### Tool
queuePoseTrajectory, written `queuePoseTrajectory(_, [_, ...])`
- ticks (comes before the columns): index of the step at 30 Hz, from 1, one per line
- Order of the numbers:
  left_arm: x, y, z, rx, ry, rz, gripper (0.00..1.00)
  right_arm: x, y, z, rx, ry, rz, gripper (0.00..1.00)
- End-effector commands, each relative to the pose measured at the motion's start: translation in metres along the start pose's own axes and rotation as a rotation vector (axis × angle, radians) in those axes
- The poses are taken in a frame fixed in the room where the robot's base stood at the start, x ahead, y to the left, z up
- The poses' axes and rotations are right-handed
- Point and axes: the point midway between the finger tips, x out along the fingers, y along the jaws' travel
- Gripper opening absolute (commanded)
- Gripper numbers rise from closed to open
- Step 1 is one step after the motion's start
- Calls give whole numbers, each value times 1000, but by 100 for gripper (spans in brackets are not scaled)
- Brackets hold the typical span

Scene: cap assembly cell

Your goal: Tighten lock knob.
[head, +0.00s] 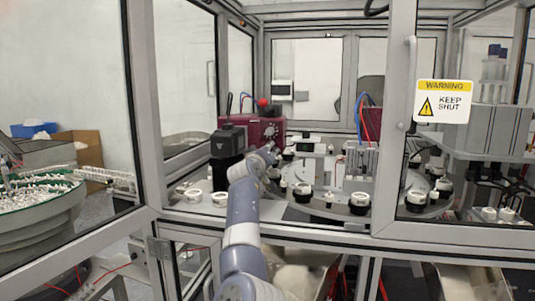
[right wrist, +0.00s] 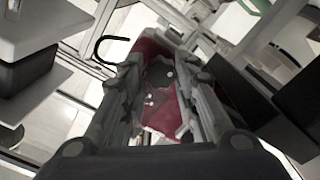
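A dark red unit (head: 262,130) with a black block (head: 228,140) at its left side stands inside the cell, left of centre. A red ball-shaped knob (head: 262,102) sits on top of it; I cannot tell whether this is the lock knob. My right gripper (head: 267,154) is at the front of the red unit, small and partly hidden by its own arm. In the right wrist view, the fingers of my right gripper (right wrist: 160,82) are spread apart, with the red unit (right wrist: 160,112) showing beyond and between them. I see nothing clearly held. My left gripper is out of view.
A round table (head: 330,208) with several black and white caps lies right of my arm. A framed glass door (head: 395,120) with a warning sign (head: 443,101) stands at right. A green-rimmed bowl (head: 40,215) of white parts is outside at left.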

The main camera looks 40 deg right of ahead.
Motion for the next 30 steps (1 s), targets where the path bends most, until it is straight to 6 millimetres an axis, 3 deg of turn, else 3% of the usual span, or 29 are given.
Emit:
queuePoseTrajectory(14, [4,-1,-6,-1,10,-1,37,0,-1,1,50,1,-1,4])
queuePoseTrajectory(30, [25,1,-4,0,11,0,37,0,-1,2,477,1,0,4])
